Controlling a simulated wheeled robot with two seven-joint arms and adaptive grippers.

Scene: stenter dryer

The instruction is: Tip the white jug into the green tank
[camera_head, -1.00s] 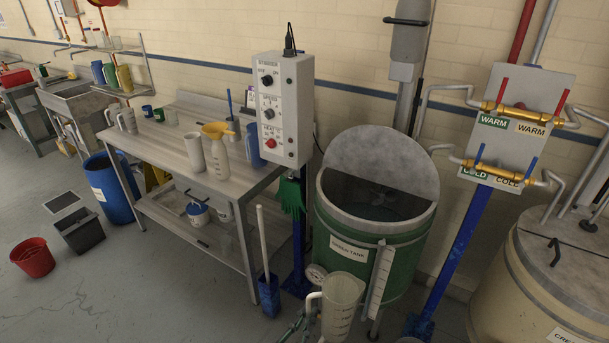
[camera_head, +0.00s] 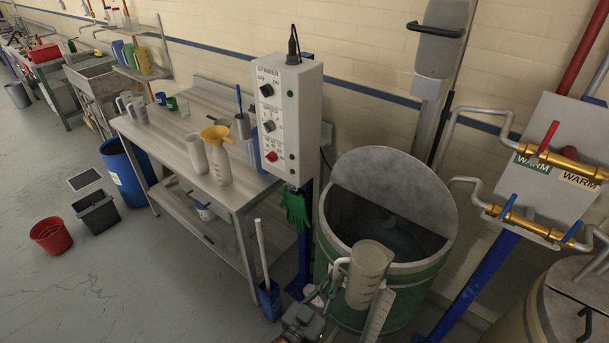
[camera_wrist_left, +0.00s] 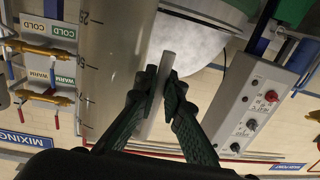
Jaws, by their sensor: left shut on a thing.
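The white jug (camera_head: 368,275), translucent with measuring marks, is close to upright at the front of the green tank (camera_head: 411,300). My left gripper (camera_head: 328,287) is shut on its handle, on the jug's left side. In the left wrist view the green fingers (camera_wrist_left: 161,82) close on the pale handle (camera_wrist_left: 166,66), beside the jug's marked wall (camera_wrist_left: 108,62). The tank's grey half-lid stands raised and its front half is open. The jug overlaps the tank's near rim in the head view. The jug's contents are hidden. My right gripper is out of view.
A grey stirrer control box (camera_head: 288,120) on a blue post stands left of the tank. A bench (camera_head: 170,150) with jugs and a yellow funnel lies further left. Warm and cold valve pipes (camera_head: 545,215) and a beige tank (camera_head: 560,315) are at right.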

